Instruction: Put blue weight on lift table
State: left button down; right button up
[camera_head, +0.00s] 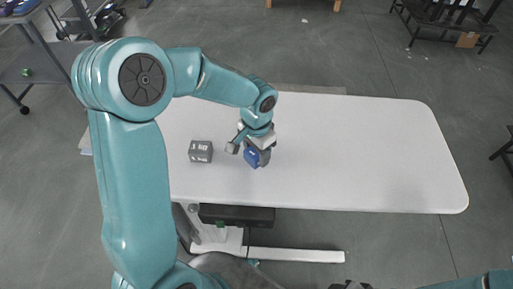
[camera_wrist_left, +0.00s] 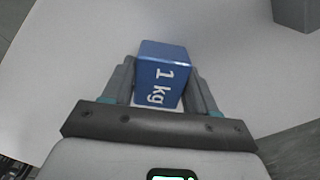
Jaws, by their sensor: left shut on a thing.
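The blue weight (camera_head: 251,157) is a small block near the front edge of the white lift table (camera_head: 370,150). In the left wrist view the blue weight (camera_wrist_left: 162,75), marked "1 kg", sits between the fingers of my left gripper (camera_wrist_left: 161,88). My left gripper (camera_head: 256,146) is shut on it in the head view. I cannot tell whether the weight touches the table top. My right gripper does not show clearly; only a piece of my right arm is at the bottom right.
A grey weight (camera_head: 201,151) stands on the table left of the blue one; a grey block (camera_wrist_left: 296,14) also shows in the left wrist view. The right half of the table is clear. A black box (camera_head: 236,215) is under the front edge.

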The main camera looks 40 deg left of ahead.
pick_arm(q)
jog(key=shift+f, duration=0.1)
jog(key=shift+c, duration=1.6)
grip_release()
jog(key=shift+r, duration=0.25)
notch_tip(320, 180, up, 12)
jog(key=p, duration=0.1)
